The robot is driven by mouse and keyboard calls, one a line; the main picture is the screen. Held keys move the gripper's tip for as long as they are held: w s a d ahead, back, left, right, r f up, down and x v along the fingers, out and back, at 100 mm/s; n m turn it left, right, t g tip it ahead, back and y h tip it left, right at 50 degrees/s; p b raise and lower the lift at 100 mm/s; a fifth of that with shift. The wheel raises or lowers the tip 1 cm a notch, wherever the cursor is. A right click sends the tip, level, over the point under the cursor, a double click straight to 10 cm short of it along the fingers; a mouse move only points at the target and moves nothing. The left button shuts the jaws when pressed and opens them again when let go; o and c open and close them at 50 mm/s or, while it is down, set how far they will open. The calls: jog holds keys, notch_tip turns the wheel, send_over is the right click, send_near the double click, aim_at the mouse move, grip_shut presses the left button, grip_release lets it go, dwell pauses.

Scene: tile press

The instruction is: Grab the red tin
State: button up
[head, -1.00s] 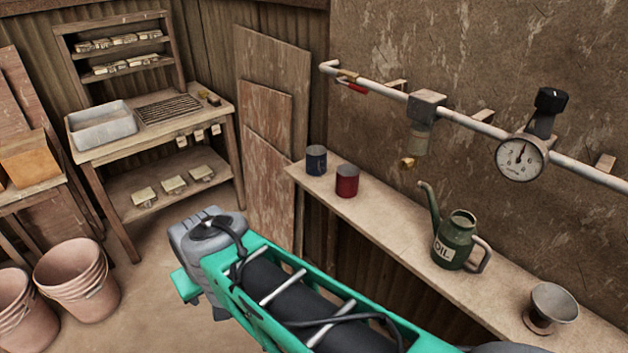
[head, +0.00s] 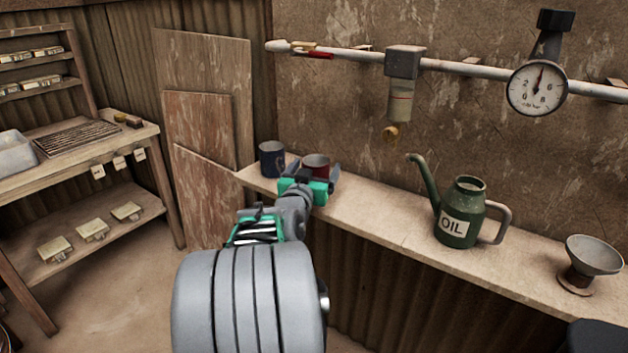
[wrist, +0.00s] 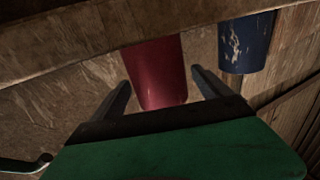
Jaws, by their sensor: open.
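The red tin (head: 316,160) stands on the wall shelf, partly hidden behind my gripper in the head view. My gripper (head: 312,174) is open, its two fingers on either side of the tin. In the wrist view, the red tin (wrist: 157,75) shows between the spread fingers of my gripper (wrist: 160,88). The fingers look apart from it; I cannot tell how deep the tin sits between them.
A blue tin (head: 271,158) stands just left of the red one, also in the wrist view (wrist: 245,42). A green oil can (head: 461,212) and a grey funnel-like cup (head: 592,258) stand further right on the shelf (head: 385,215). A pipe with a gauge (head: 537,88) runs above.

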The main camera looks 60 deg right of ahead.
aim_at(319, 161)
jog(key=d, duration=0.3)
jog(key=shift+w+d, duration=0.3)
jog(key=shift+w, duration=0.05)
jog(key=c, duration=1.5)
jog(key=shift+r, duration=0.1)
